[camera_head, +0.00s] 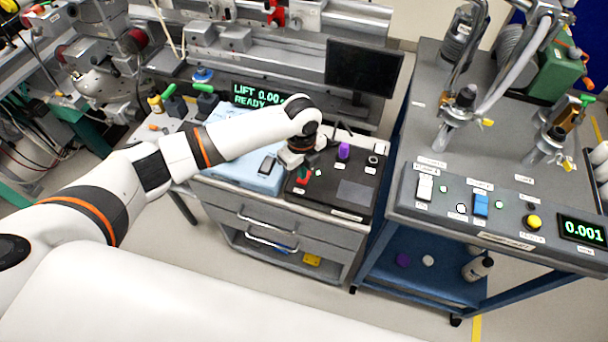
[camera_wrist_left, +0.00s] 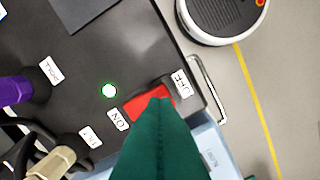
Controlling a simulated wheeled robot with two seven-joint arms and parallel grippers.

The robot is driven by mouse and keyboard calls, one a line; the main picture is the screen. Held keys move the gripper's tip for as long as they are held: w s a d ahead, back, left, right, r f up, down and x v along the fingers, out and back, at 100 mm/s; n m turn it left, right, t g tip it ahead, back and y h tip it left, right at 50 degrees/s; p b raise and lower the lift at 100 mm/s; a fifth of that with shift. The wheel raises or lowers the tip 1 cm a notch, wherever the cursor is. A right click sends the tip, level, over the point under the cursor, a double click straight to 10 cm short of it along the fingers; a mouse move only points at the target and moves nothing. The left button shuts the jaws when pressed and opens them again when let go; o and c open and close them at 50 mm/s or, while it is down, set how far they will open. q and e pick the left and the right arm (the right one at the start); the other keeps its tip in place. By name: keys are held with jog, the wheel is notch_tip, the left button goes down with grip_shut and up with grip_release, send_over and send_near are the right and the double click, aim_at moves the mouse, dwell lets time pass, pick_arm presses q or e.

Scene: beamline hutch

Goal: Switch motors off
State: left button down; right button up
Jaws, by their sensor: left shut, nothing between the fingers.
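A red rocker switch (camera_head: 303,181) sits on the black control panel (camera_head: 355,192) on the grey drawer cabinet. In the left wrist view the red switch (camera_wrist_left: 140,106) lies between an ON label (camera_wrist_left: 117,120) and an OFF label (camera_wrist_left: 180,84). A green lamp (camera_wrist_left: 109,91) beside it is lit. My left gripper (camera_head: 298,163) is shut and empty, pointing down over the switch. Its dark green fingers (camera_wrist_left: 160,101) hide part of the switch towards the OFF end. I cannot tell whether they touch it. My right gripper is not in view.
A purple knob (camera_head: 344,151) stands on the panel behind the gripper. A black monitor (camera_head: 363,68) is behind it. A green display (camera_head: 256,96) reads LIFT and READY. A second console (camera_head: 500,215) with switches and a 0.001 readout stands at right.

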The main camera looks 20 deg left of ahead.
pick_arm(q)
jog(key=shift+f+b, duration=0.5)
jog(key=shift+f, duration=0.5)
dwell(0.4)
jog(key=shift+r, duration=0.1)
notch_tip(320, 180, up, 7)
jog(key=p, duration=0.7)
dwell(0.4)
